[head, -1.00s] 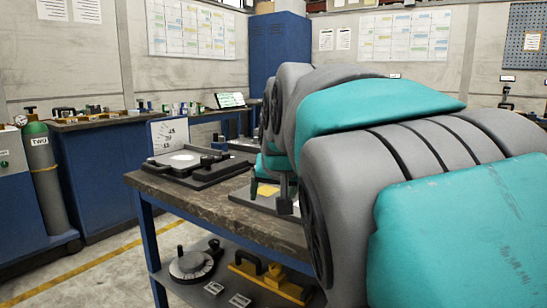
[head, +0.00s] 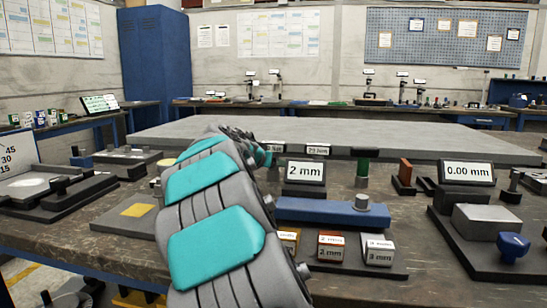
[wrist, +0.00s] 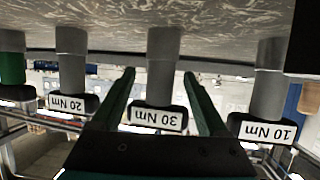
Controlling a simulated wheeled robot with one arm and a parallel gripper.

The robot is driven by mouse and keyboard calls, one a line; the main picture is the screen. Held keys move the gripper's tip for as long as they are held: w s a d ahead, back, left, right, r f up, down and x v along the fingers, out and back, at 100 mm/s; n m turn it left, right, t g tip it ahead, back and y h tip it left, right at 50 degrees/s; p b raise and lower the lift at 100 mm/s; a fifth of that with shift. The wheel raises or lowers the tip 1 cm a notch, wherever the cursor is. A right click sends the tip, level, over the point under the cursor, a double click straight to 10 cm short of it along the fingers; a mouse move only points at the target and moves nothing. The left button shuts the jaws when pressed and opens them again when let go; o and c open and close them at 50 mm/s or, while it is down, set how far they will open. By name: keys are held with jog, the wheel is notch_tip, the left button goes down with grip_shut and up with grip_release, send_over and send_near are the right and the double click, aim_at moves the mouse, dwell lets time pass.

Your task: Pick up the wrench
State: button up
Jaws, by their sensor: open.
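No object shows clearly as a wrench. In the wrist view, which is upside down, several grey upright posts with black labelled heads stand on the bench: one marked 30 Nm (wrist: 163,60) in the middle, one marked 20 Nm (wrist: 71,70) to the left, one marked 10 Nm (wrist: 270,90) to the right. My gripper (wrist: 159,78) is open. Its two green fingers appear on either side of the 30 Nm post, but I cannot tell whether they reach around it. In the head view my arm hides most of this spot; a labelled head (head: 331,152) shows beyond it.
A green post (head: 363,170) stands to the right. A 2 mm display (head: 305,171), a blue bar (head: 318,211) and labelled blocks (head: 378,251) lie in front. A 0.00 mm display (head: 467,172) stands at right. A grey slab (head: 420,138) spans the back.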

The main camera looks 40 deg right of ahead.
jog(key=shift+p+x, duration=0.5)
jog(key=shift+x, duration=2.1)
jog(key=shift+a+f, duration=0.1)
grip_shut()
